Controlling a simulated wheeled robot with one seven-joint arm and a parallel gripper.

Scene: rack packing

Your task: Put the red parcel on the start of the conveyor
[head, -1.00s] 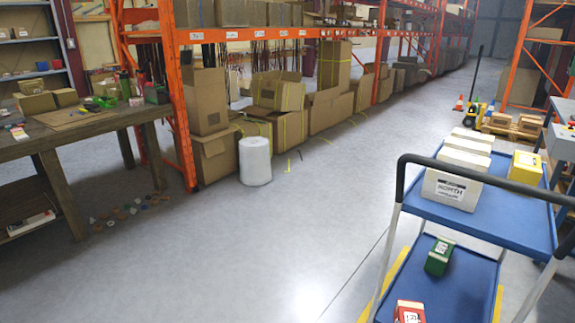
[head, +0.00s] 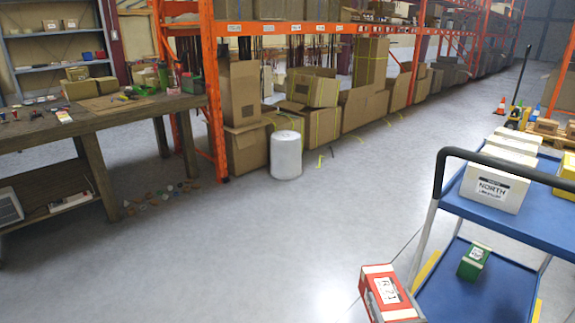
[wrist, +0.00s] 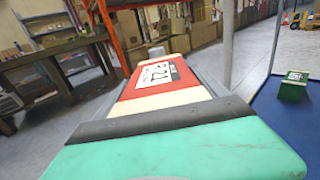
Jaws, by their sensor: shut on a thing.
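The red parcel (head: 381,282), with cream parts and a white printed label, is at the bottom of the head view, just left of the blue cart in the picture. It also shows in the wrist view (wrist: 160,78), stretching away from the camera. My gripper (wrist: 168,122), with a green pad and dark edge, is shut on it. The parcel's near end is hidden by the pad. No conveyor shows in either view.
The blue two-tier cart (head: 440,215) stands at right, with a white NORTH parcel (head: 492,188) on top and a green parcel (head: 474,261) below. A workbench (head: 100,120) is at left. A white roll (head: 286,155) stands by the orange rack. The middle floor is clear.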

